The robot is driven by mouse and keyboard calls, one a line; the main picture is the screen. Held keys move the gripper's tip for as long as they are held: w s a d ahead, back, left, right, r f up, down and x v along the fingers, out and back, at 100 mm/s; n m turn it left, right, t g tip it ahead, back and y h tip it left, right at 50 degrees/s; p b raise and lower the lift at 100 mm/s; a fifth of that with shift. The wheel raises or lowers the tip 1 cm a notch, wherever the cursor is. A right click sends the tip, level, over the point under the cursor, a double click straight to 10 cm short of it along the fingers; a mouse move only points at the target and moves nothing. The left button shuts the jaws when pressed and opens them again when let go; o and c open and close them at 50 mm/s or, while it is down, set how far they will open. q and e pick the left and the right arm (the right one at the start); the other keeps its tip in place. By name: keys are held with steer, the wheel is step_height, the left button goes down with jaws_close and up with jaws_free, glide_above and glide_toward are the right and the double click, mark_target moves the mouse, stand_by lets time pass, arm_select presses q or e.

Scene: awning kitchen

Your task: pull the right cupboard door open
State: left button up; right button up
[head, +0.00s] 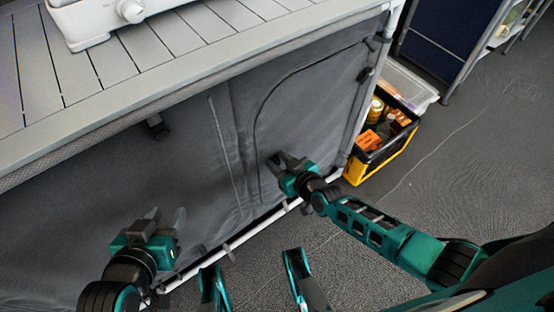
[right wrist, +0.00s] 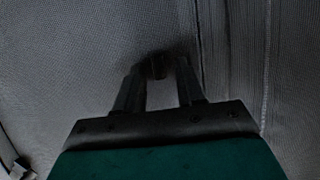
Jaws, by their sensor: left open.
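The right cupboard door (head: 310,110) is a dark grey fabric panel with a curved seam, on the front of the cupboard under the slatted counter. It looks closed. My right gripper (head: 282,162) is at the door's lower left part. In the right wrist view its two fingers (right wrist: 160,85) stand apart, with a small dark tab, seemingly the door's handle (right wrist: 157,67), between or just beyond their tips. I cannot tell whether they touch it. My left gripper (head: 162,222) is open and empty in front of the left part of the cupboard front.
A black and yellow crate (head: 382,158) with several items stands on the floor right of the cupboard. A white appliance (head: 100,18) sits on the slatted counter (head: 190,45). A dark blue unit (head: 440,35) stands at the back right. Carpet (head: 455,165) is free to the right.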

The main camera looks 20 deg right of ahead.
steer(key=shift+c, duration=0.4)
jaws_close()
